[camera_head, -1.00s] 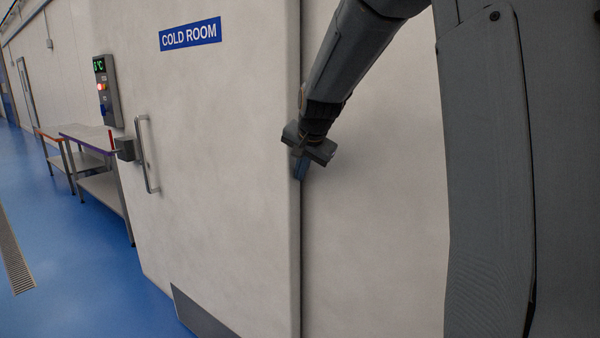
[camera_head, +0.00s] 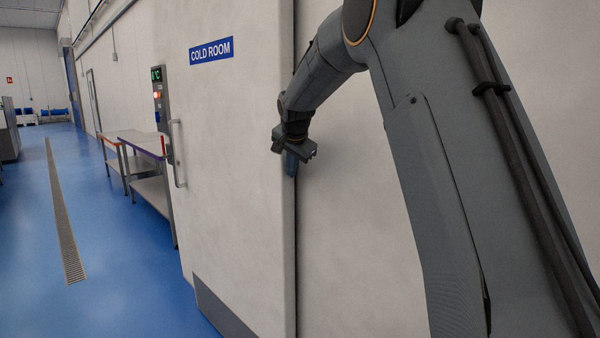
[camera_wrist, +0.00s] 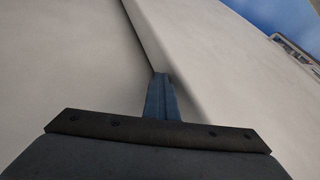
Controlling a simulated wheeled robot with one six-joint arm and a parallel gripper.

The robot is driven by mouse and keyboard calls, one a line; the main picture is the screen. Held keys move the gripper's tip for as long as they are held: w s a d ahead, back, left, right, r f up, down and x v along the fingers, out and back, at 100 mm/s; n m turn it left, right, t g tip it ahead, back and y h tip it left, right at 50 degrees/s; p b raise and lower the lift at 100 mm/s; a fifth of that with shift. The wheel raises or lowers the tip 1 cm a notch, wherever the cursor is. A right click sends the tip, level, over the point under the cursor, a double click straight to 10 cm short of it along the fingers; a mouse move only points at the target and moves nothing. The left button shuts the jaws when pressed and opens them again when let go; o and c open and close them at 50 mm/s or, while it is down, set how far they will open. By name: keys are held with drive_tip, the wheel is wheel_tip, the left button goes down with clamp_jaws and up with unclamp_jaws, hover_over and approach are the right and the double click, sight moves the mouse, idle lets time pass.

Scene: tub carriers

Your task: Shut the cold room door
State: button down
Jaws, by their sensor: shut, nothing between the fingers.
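The cold room door (camera_head: 235,180) is a large pale panel with a blue COLD ROOM sign (camera_head: 211,49), a grey kick plate (camera_head: 222,306) and a vertical bar handle (camera_head: 178,153) near its left edge. Its right edge stands out in front of the pale wall (camera_head: 345,220). My gripper (camera_head: 290,168) is at that right edge, fingers pointing down, shut and empty. In the wrist view the blue fingers (camera_wrist: 161,97) lie against or very close to the door's edge (camera_wrist: 152,40); contact cannot be told for certain. The doorway is not visible.
A control panel (camera_head: 159,98) with a green display is on the wall beyond the door. Steel tables (camera_head: 136,140) stand along that wall, close to the door's left edge. The blue floor (camera_head: 120,250) is open to the left, with a long drain grate (camera_head: 62,215).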

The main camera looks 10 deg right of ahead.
drive_tip(key=shift+w+a+r, duration=0.1)
drive_tip(key=shift+w+r, duration=0.15)
drive_tip(key=shift+r, duration=0.05)
drive_tip(key=s+d+r+b, duration=0.2)
drive_tip(key=s+r, duration=0.5)
drive_tip(key=s, duration=0.3)
drive_tip(key=s+a+f+n+g, duration=0.1)
drive_tip(key=s+f+n+g, duration=0.2)
drive_tip(key=s+f, duration=1.2)
drive_tip(key=s+f+n+g+y, duration=0.1)
drive_tip(key=s+f+n+g, duration=0.2)
drive_tip(key=s+f+n, duration=0.4)
drive_tip(key=s+f, duration=0.4)
drive_tip(key=s, duration=0.3)
drive_tip(key=s+f, duration=0.5)
drive_tip(key=s, duration=0.3)
drive_tip(key=shift+s+a+f+g, duration=0.15)
drive_tip(key=shift+a+f+g, duration=0.1)
drive_tip(key=shift+a+g, duration=0.15)
drive_tip(key=c, duration=2.5)
unclamp_jaws()
